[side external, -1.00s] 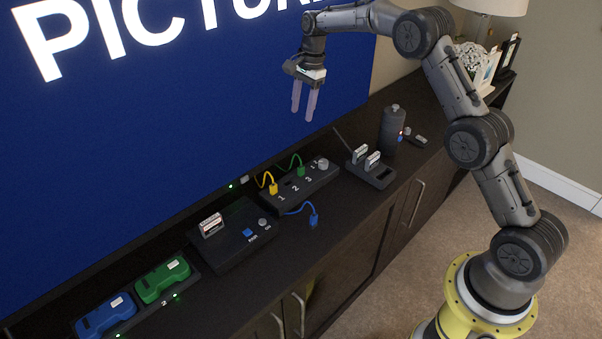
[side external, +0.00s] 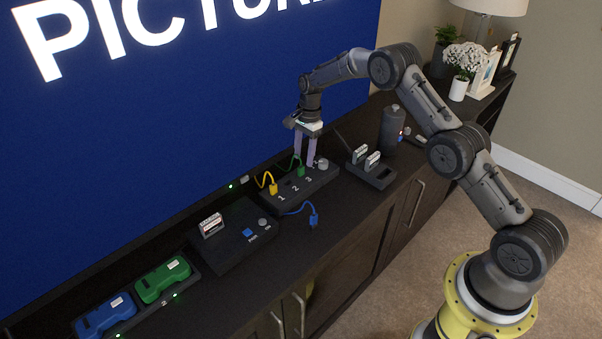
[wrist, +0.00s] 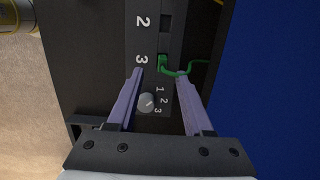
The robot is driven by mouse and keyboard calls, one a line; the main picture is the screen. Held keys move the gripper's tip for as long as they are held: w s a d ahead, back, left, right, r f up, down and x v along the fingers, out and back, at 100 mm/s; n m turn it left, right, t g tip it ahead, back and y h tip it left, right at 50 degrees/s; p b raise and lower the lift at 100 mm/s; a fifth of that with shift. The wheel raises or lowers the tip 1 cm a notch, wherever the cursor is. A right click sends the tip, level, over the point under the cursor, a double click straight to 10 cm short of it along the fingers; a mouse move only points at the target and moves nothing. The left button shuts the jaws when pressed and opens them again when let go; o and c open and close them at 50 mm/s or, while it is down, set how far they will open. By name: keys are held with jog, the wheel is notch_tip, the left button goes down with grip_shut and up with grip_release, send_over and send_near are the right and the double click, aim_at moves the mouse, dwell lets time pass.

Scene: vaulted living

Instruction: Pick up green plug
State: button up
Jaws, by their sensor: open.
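The green plug (side external: 300,171) sits in the slot marked 3 of the black switch box (side external: 325,177), with its green cord looping behind it. In the wrist view the green plug (wrist: 163,63) shows just beyond the fingertips, within the gap between them. My gripper (side external: 304,163) is open and points down at the box, its purple fingers around or just above the plug. It also shows in the wrist view (wrist: 159,72), its jaws apart and nothing held. The exact height of the fingertips over the plug is hard to tell.
A yellow plug (side external: 273,188) stands in slot 1, and a blue plug (side external: 313,220) lies in front of the box. A grey knob (side external: 323,164) is right of the fingers. A holder with cards (side external: 380,180) and a dark cylinder (side external: 393,130) stand further right. The blue screen rises behind.

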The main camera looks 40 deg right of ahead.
aim_at(301, 166)
jog(key=f, duration=0.4)
jog(key=shift+w+a+f, duration=0.15)
jog(key=shift+a+f, duration=0.1)
jog(key=shift+a, duration=0.1)
grip_shut()
